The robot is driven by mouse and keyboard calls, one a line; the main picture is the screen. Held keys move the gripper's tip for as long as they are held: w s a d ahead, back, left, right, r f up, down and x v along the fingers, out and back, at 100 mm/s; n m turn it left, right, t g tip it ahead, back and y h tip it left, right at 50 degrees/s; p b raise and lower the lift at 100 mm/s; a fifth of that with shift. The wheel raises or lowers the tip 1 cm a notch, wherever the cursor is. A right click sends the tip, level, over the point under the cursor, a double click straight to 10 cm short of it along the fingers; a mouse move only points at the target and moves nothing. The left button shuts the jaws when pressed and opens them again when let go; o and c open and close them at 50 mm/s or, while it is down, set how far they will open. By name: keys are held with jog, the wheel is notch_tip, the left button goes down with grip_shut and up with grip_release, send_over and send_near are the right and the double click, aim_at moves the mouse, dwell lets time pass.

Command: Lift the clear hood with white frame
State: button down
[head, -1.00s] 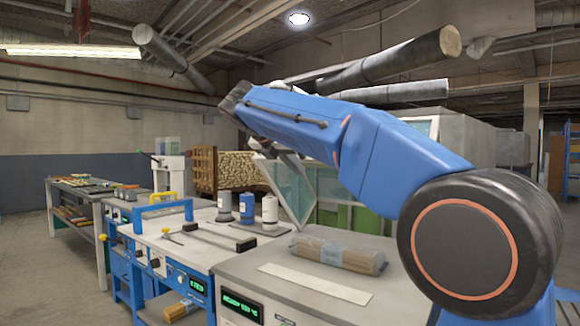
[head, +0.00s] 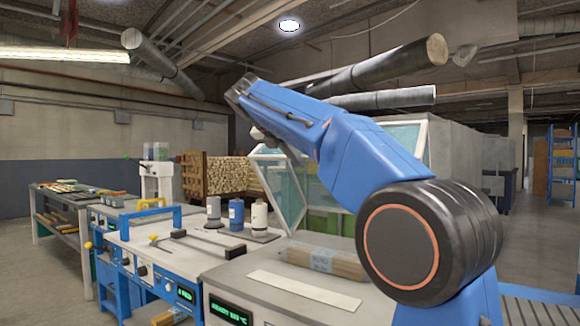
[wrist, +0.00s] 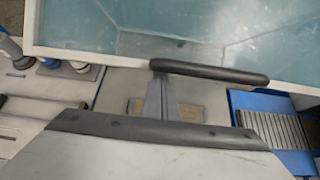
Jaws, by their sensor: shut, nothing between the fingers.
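The clear hood with white frame (head: 284,184) stands tilted open over the machine in the head view, partly hidden behind my blue arm. In the wrist view its bluish clear pane (wrist: 225,25) fills the top, edged by the white frame. A dark bar handle (wrist: 210,73) lies along that edge. My gripper (wrist: 160,82) is shut and empty, with its grey fingers reaching up to the left part of the bar. I cannot tell whether they touch it. In the head view my gripper is mostly hidden by the arm.
A wrapped bundle of wooden sticks (head: 322,264) and a pale strip (head: 304,290) lie on the grey machine top. Several bottles (head: 236,214) stand to the left, near a blue handle (head: 150,215). A roller conveyor (head: 545,310) runs at the lower right.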

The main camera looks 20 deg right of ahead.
jog(key=w+d+r, duration=0.2)
jog(key=d, duration=0.1)
jog(key=w+d+r, duration=0.1)
jog(key=d+r, duration=0.1)
jog(key=shift+w+r, duration=0.1)
jog(key=shift+w, duration=0.15)
